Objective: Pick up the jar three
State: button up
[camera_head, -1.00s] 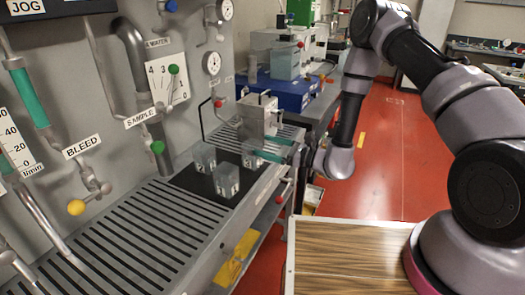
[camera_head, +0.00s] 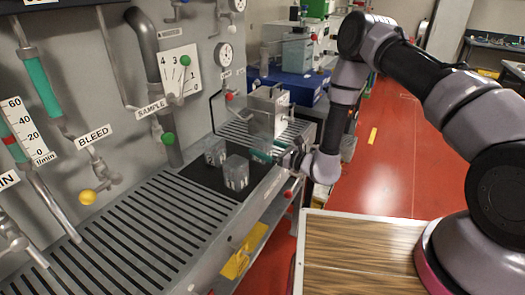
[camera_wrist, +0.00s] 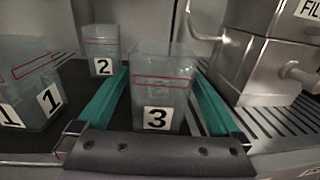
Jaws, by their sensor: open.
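Jar three (camera_wrist: 163,94) is a clear box-shaped jar with a red outline and a black 3 on a white label. It stands upright in the wrist view's middle. My gripper (camera_wrist: 159,74) is open, its two teal fingers on either side of jar three, with small gaps showing. In the head view, the gripper (camera_head: 264,153) is at the dark mat's right edge, and I cannot make out jar three clearly there. Jar one (camera_wrist: 32,85) stands to the left and jar two (camera_wrist: 102,48) farther back. Jar one (camera_head: 236,172) and jar two (camera_head: 215,153) also show in the head view.
A metal block fixture (camera_wrist: 262,55) stands close to the right of jar three; it also shows in the head view (camera_head: 268,112). The slatted metal bench (camera_head: 150,225) is clear in front. A pipe panel (camera_head: 120,90) rises behind the jars.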

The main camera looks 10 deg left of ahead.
jog(key=shift+x, duration=1.9)
jog(key=shift+r, duration=0.1)
jog(key=c, duration=1.3)
jog(key=shift+r, duration=0.1)
